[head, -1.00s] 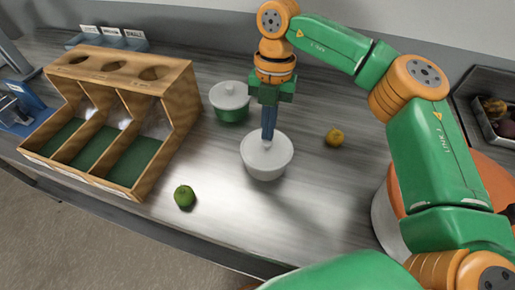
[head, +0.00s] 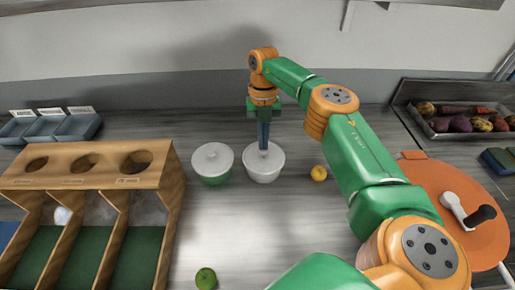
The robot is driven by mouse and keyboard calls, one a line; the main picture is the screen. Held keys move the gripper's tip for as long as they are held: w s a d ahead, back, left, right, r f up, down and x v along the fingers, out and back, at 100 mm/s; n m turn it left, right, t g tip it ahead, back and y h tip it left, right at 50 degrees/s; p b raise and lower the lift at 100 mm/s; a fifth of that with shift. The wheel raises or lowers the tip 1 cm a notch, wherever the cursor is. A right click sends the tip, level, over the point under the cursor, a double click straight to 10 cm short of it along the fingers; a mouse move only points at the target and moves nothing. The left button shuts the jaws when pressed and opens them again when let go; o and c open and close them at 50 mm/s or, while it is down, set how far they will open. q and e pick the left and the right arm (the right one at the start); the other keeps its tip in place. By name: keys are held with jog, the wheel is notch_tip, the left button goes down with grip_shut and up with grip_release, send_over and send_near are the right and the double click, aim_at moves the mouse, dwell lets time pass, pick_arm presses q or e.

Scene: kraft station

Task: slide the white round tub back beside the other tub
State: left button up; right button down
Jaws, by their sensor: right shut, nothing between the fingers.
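The white round tub (head: 264,167) stands upright on the metal counter. Whether the fingertips touch the tub is hard to tell. My left gripper is not in view.
A wooden dispenser (head: 88,170) with green-floored bays stands at the left. A lime (head: 205,278) lies in front, and a yellow fruit (head: 319,173) lies right of the white tub. A vegetable tray (head: 465,122) and orange round board (head: 470,215) are at the right.

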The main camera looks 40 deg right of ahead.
jog(key=shift+w+a+f, duration=0.1)
jog(key=shift+w+a, duration=0.1)
jog(key=shift+s+d, duration=0.15)
jog(key=shift+d, duration=0.1)
jog(key=shift+r+p, duration=0.8)
jog(key=shift+p, duration=0.2)
jog(key=shift+w+d+f, duration=0.1)
jog(key=shift+w+d, duration=0.05)
jog(key=shift+w, duration=0.15)
jog(key=shift+w+d+r+b, duration=0.15)
jog(key=shift+r+b, duration=0.1)
jog(key=shift+b, duration=0.25)
notch_tip(320, 180, up, 6)
jog(key=p, duration=0.5)
jog(key=shift+w+d+f+p, duration=0.15)
jog(key=shift+f+p, duration=0.1)
jog(key=shift+p, duration=0.15)
